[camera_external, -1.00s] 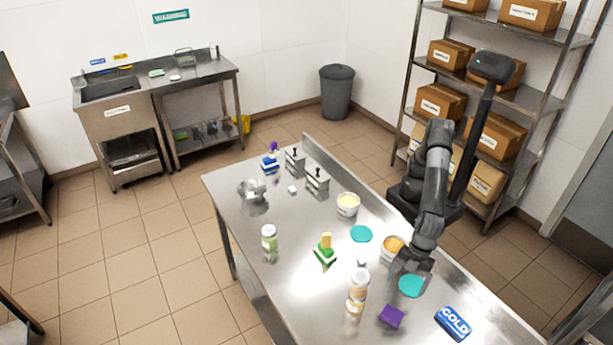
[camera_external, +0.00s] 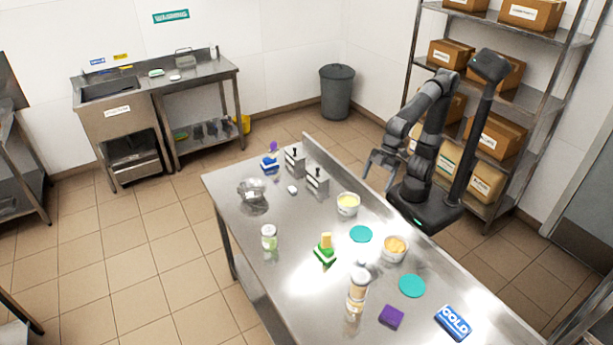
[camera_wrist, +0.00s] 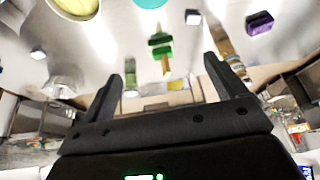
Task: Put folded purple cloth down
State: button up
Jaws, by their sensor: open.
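The folded purple cloth (camera_external: 391,316) lies flat on the steel table (camera_external: 300,300) near its front edge, between a jar and the blue GOLD pack. It also shows in the wrist view (camera_wrist: 260,23) at the upper right, apart from my fingers. My gripper (camera_external: 379,171) is raised near the table's far right side, well away from the cloth. Its two fingers (camera_wrist: 168,88) are spread apart with nothing between them.
The blue GOLD pack (camera_external: 453,323), teal discs (camera_external: 412,286), a tub with orange contents (camera_external: 394,249), a tub with yellow contents (camera_external: 348,204), jars (camera_external: 358,287) and a green-and-yellow stack (camera_external: 325,251) stand on the table. Its left front part is bare.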

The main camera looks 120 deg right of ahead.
jog(key=s+d+f, duration=0.2)
jog(key=s+d, duration=0.3)
jog(key=s, duration=0.3)
jog(key=s+d+f+m+h, duration=0.1)
jog(key=s+d+f, duration=0.2)
jog(key=s, duration=0.6)
jog(key=d, duration=0.2)
jog(key=shift+s+d+m+t, duration=0.15)
jog(key=shift+d+m+t, duration=0.15)
jog(key=shift+d, duration=0.1)
